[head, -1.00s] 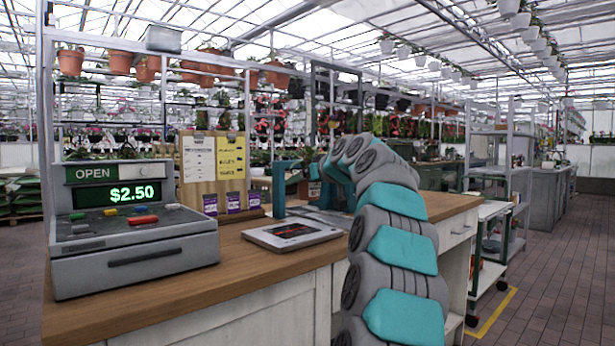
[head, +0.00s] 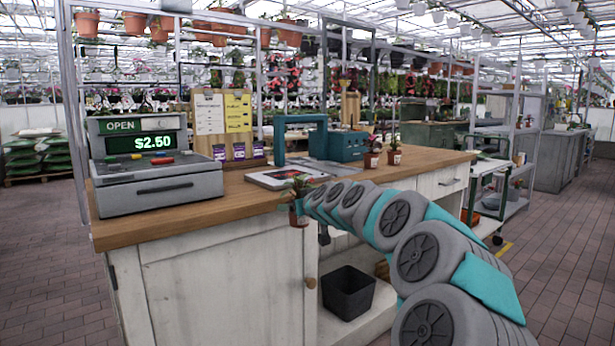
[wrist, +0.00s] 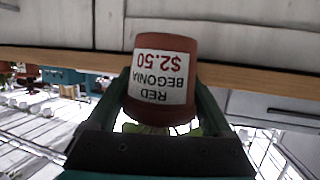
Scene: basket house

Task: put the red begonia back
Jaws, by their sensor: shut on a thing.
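The red begonia is a small plant in a red-brown pot (head: 298,217), held in front of the wooden counter's (head: 262,190) front edge. In the wrist view the pot (wrist: 165,43) fills the middle, with a white label reading "RED BEGONIA $2.50", upside down in that picture. My gripper (wrist: 160,88) is shut on the pot, one finger on each side. In the head view my gripper (head: 304,211) is small and partly hidden by the pot and arm. Green leaves show above the pot in the head view.
Two similar potted plants, one (head: 372,156) left of the other (head: 394,154), stand on the counter's right part. A black bin (head: 348,291) sits on the lower shelf.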

